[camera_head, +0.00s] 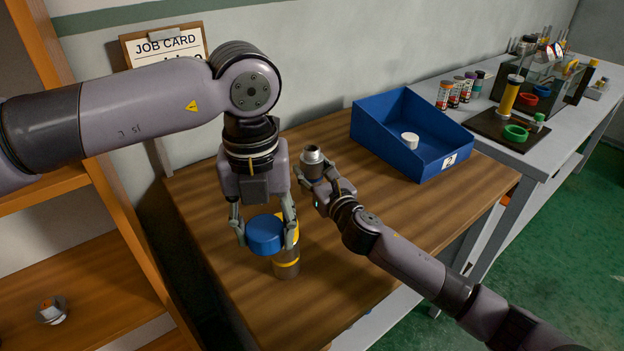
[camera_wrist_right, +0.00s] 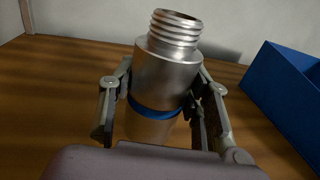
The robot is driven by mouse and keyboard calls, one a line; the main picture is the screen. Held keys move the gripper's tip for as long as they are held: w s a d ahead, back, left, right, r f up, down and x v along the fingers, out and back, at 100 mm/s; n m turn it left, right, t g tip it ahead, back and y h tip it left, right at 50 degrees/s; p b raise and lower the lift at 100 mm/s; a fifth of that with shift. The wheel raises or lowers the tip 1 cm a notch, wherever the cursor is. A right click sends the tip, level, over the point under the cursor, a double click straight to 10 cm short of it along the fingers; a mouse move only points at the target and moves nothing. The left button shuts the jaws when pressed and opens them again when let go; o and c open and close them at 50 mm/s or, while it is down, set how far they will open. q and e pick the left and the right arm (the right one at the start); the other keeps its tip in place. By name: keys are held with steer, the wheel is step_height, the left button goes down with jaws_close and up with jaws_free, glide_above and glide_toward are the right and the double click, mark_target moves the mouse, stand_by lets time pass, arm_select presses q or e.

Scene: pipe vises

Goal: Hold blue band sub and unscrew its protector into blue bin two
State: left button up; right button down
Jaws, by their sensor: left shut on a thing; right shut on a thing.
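The silver blue band sub (camera_head: 312,163) stands upright between the fingers of my right gripper (camera_head: 316,178), which is shut on it. In the right wrist view its blue band (camera_wrist_right: 157,108) is between the fingers and its bare threaded end (camera_wrist_right: 175,27) points up. My left gripper (camera_head: 264,234) points down and is shut on a blue round protector (camera_head: 265,236), apart from the sub. The blue bin two (camera_head: 408,155), with a "2" label, stands at the back right of the wooden table, and a white round cap (camera_head: 410,140) lies in it.
A yellow-banded cylinder (camera_head: 286,264) stands close behind the blue protector; I cannot tell whether they touch. An orange shelf (camera_head: 122,225) is at the left. A grey bench (camera_head: 560,143) with several tubes is at the right. The table front (camera_head: 350,260) is clear.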

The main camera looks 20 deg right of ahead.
steer(key=shift+f, duration=1.05)
steer(key=shift+f, duration=0.15)
steer(key=c, duration=0.9)
jaws_free()
steer(key=shift+o, duration=0.2)
